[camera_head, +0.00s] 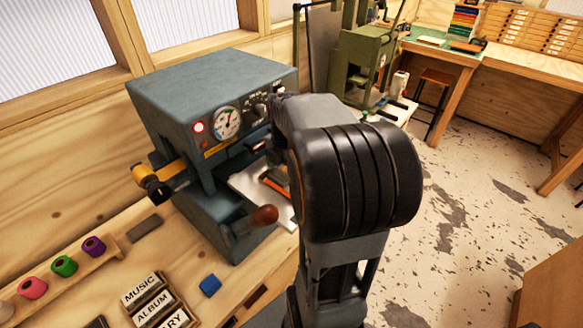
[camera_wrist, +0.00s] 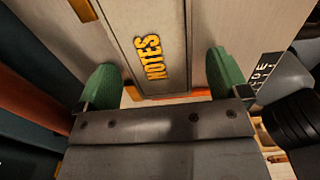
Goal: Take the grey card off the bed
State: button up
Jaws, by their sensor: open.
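The grey card (camera_wrist: 180,50), with gold raised letters reading NOTES, lies on the pale bed (camera_wrist: 245,28) in the wrist view. My gripper (camera_wrist: 162,80) is open, with one green fingertip on each side of the card. I cannot tell whether either fingertip touches it. Orange pieces show at the card's near edge and left side. In the head view the white bed (camera_head: 243,186) sticks out of the blue-grey press (camera_head: 205,95), with an orange strip on it. My arm hides my gripper and most of the card there.
The press lever with a brown knob (camera_head: 264,215) stands in front of the bed. On the wooden bench are coloured foil rolls (camera_head: 64,266), a blue block (camera_head: 210,286) and lettered blocks (camera_head: 150,300). A green machine (camera_head: 362,60) stands behind. Open floor lies to the right.

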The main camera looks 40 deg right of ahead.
jog(key=shift+c, duration=0.3)
jog(key=c, duration=1)
jog(key=shift+o, duration=0.2)
